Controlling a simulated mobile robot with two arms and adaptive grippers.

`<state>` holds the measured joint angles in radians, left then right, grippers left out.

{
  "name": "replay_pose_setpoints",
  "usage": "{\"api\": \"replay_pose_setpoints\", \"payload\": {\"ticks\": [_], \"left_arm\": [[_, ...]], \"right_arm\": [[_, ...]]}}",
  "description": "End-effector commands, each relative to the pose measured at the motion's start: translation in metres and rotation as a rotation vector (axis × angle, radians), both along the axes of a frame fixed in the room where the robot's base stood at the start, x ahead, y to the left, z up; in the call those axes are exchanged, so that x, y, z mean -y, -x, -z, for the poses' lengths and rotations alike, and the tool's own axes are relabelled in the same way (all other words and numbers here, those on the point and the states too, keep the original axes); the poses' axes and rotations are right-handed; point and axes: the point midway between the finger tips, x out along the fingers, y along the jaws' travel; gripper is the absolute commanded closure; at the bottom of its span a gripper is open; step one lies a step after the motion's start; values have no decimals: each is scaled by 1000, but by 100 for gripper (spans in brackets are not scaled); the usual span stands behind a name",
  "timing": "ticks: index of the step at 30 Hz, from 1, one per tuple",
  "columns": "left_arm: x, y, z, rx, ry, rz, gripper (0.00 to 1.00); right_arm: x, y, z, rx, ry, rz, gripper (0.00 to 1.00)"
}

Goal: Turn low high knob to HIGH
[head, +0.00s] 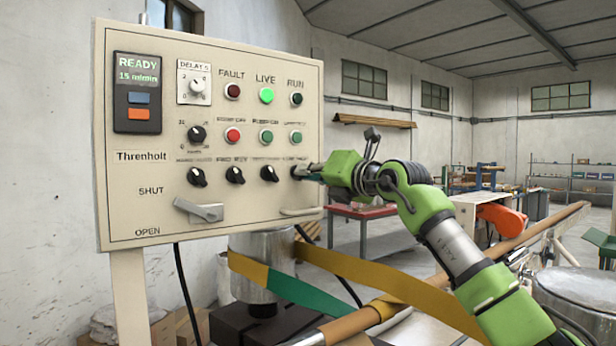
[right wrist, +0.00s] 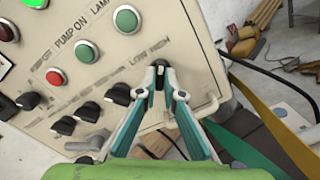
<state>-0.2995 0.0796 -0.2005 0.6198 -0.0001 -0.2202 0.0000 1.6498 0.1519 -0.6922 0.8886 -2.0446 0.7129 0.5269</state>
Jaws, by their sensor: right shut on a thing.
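The beige control panel (head: 150,210) stands upright at the left of the head view. The low high knob (head: 297,171) is a black knob at the right end of its lower knob row. My right gripper (head: 311,171) reaches it from the right and is shut on it. In the right wrist view the fingertips (right wrist: 160,72) close around the dark knob (right wrist: 160,68), under a LOW HIGH label (right wrist: 150,51). The fingers hide most of the knob, so I cannot tell its exact angle. My left gripper is not in view.
Other black knobs (head: 235,174) sit left in the same row. Buttons and lamps, including a lit green LIVE lamp (head: 267,95), are above. A grey lever (head: 199,209) and a pale handle (head: 300,211) are below. A yellow-green strip (head: 290,287) passes under the panel.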

Motion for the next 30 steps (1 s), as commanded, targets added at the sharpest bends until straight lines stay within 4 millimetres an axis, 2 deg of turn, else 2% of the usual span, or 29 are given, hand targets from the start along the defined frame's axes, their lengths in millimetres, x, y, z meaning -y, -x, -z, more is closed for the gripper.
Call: {"api": "replay_pose_setpoints", "payload": {"ticks": [11, 12, 13, 24, 30], "left_arm": [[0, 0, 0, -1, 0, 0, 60], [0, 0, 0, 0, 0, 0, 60], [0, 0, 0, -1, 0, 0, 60], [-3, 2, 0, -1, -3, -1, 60], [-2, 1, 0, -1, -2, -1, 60]], "right_arm": [[0, 0, 0, -4, -6, 0, 100], [0, 0, 0, -4, -6, 0, 82], [0, 0, 0, -4, -6, 0, 75], [1, 1, 0, -2, -4, -1, 75], [10, 11, -1, 0, -4, -1, 75]]}}
